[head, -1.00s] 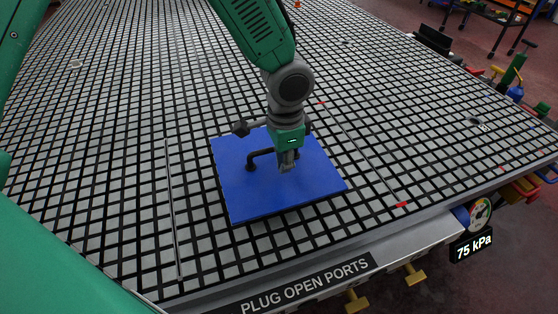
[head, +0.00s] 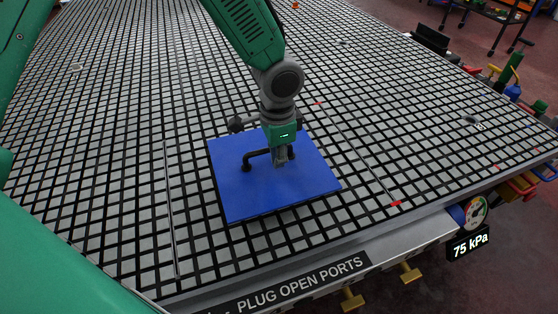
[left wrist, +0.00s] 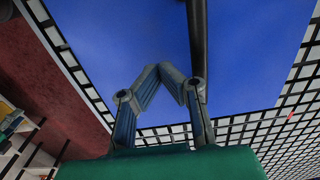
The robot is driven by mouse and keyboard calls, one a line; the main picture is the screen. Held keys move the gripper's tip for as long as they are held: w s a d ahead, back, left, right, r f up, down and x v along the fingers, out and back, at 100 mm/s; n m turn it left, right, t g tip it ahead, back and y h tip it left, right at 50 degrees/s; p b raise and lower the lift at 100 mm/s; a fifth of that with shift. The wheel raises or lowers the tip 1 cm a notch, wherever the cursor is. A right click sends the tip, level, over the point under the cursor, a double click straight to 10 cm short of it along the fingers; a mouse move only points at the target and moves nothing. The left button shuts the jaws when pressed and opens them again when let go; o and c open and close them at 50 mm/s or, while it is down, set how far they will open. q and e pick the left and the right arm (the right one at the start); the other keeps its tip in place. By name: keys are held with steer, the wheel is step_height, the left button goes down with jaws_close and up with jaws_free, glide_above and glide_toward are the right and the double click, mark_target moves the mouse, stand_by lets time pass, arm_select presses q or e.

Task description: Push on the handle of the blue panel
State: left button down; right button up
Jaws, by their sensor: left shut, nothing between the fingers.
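The blue panel (head: 270,195) lies flat on the grid table. Its dark handle (head: 258,155) is a raised bar. My left gripper (head: 281,163) points down beside the handle, its fingers shut and empty, and hides the handle's right end. In the left wrist view, the shut fingertips (left wrist: 170,72) are just left of the dark handle bar (left wrist: 197,30), over the blue panel (left wrist: 120,50). I cannot tell whether they touch the bar. My right gripper is not in view.
The grid table (head: 110,120) is mostly clear around the panel. A thin dark strip (head: 170,210) lies left of the panel. A pressure gauge (head: 476,211) and a display reading 75 kPa (head: 470,245) are at the table's edge.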

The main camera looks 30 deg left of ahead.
arm_select(q)
steer(key=shift+w+a, duration=0.1)
steer(key=shift+a, duration=0.6)
steer(key=shift+a+f, duration=0.1)
steer(key=shift+a, duration=0.35)
steer(key=shift+d+p, duration=0.3)
steer(key=shift+d, duration=0.05)
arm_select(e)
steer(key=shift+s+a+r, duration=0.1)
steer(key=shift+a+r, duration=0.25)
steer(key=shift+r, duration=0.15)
arm_select(q)
steer(key=shift+a, duration=0.15)
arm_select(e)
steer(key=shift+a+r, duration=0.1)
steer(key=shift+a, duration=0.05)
arm_select(q)
steer(key=shift+w+p, duration=0.1)
steer(key=shift+p, duration=0.65)
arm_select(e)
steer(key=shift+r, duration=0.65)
arm_select(q)
steer(key=shift+p, duration=0.55)
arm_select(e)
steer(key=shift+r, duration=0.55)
arm_select(q)
steer(key=shift+a+p, duration=0.1)
steer(key=shift+p, duration=0.45)
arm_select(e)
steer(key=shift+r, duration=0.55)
